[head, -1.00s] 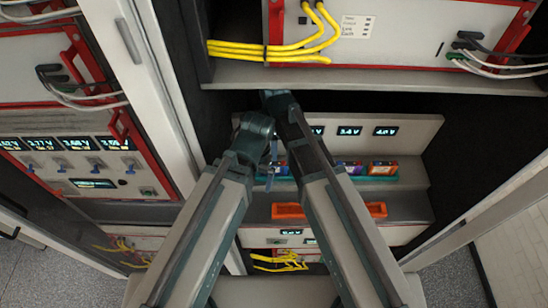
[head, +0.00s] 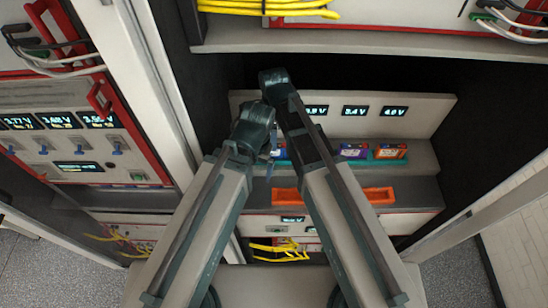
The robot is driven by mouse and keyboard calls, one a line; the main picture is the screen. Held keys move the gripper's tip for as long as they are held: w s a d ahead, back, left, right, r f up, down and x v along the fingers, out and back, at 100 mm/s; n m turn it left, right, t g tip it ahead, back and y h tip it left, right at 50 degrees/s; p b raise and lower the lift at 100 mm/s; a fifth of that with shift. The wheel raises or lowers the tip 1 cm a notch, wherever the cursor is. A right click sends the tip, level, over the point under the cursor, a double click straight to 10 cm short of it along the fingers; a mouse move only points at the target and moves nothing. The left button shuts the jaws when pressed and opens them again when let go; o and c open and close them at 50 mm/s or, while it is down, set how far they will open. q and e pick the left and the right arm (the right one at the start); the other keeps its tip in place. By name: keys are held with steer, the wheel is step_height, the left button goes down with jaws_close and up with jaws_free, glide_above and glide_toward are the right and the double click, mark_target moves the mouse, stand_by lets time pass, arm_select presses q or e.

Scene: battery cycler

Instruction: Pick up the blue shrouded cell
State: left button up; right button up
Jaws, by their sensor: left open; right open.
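A blue cell (head: 282,152) shows only as a narrow piece between my two arms, at the row of cells on the lower shelf. My arms hide the rest of it. A purple cell (head: 353,151) and an orange cell (head: 391,151) stand to its right in a teal holder (head: 372,161). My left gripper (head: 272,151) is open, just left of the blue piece. I cannot tell whether they touch. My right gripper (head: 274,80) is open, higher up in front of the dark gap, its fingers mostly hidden.
An overhanging shelf (head: 370,45) with yellow cables (head: 265,8) is above. A panel with small displays (head: 394,111) stands behind the cells. An orange tray (head: 376,195) lies below them. A white cabinet post (head: 140,75) is close on the left.

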arm_select(q)
steer(key=shift+f+b, duration=0.3)
steer(key=shift+f, duration=0.5)
arm_select(e)
steer(key=shift+f, duration=0.8)
step_height(320, 180, down, 5)
steer(key=b, duration=0.5)
steer(key=shift+w+f, duration=0.15)
arm_select(q)
step_height(320, 180, down, 5)
steer(key=shift+f, duration=0.1)
arm_select(e)
jaws_close()
